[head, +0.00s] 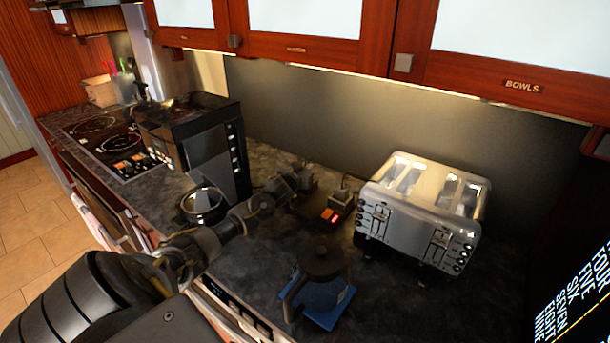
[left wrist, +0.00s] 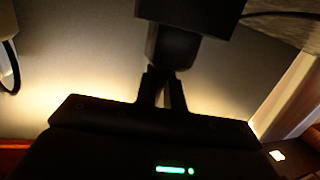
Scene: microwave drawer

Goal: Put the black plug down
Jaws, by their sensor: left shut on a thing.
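My left arm reaches across the counter, and my left gripper (head: 304,181) is near the back, just left of the power strip. In the left wrist view my left gripper (left wrist: 163,90) is shut on the black plug (left wrist: 172,48), a dark block at the top middle. The plug is hard to make out in the head view, where the gripper and its surroundings are dark. The power strip (head: 322,221) has an orange and a lit red switch. Another dark plug (head: 342,195) appears to stand upright on it. My right gripper is not in view.
A silver toaster (head: 425,205) stands right of the strip. A blue, dark-lidded appliance (head: 322,280) is in front. Wooden cabinets (head: 300,30) hang above. Some dark counter (head: 255,265) is clear.

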